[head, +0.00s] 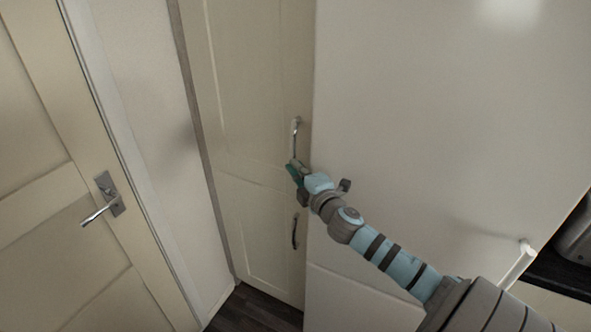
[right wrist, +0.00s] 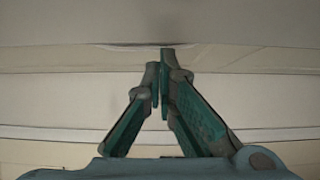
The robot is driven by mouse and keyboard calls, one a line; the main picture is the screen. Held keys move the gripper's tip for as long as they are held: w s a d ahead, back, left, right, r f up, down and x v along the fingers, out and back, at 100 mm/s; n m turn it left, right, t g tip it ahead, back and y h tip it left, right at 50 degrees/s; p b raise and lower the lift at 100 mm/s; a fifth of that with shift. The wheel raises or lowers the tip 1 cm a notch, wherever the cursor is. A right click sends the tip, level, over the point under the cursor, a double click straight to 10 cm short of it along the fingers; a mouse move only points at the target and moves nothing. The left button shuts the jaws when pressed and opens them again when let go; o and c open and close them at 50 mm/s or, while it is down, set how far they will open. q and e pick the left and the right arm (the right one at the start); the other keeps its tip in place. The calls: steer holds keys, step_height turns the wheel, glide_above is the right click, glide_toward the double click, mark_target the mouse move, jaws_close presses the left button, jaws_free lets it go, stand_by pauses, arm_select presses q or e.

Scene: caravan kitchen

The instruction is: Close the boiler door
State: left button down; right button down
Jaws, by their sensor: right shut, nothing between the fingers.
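A tall, narrow cream cupboard stands in the middle of the head view, with an upper door (head: 245,85) and a lower door (head: 260,240). I cannot tell which one is the boiler door. The upper door has a metal handle (head: 295,138) near its lower right corner; the lower door has a dark handle (head: 295,232). Both doors look flush or nearly so. My right gripper (head: 292,168) is shut and empty, just below the upper handle, at or very near the door face. Its closed fingertips (right wrist: 161,72) point at a pale surface in the right wrist view. My left gripper is not in view.
A large pale panel (head: 430,110) stands right of the cupboard, with my right arm in front of it. It has a white handle (head: 520,262) at lower right. A panelled door (head: 50,200) with a metal lever handle (head: 100,212) is at the left. Dark floor (head: 250,312) shows below.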

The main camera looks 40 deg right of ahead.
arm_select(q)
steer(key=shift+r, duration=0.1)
arm_select(e)
steer(key=shift+a, duration=0.1)
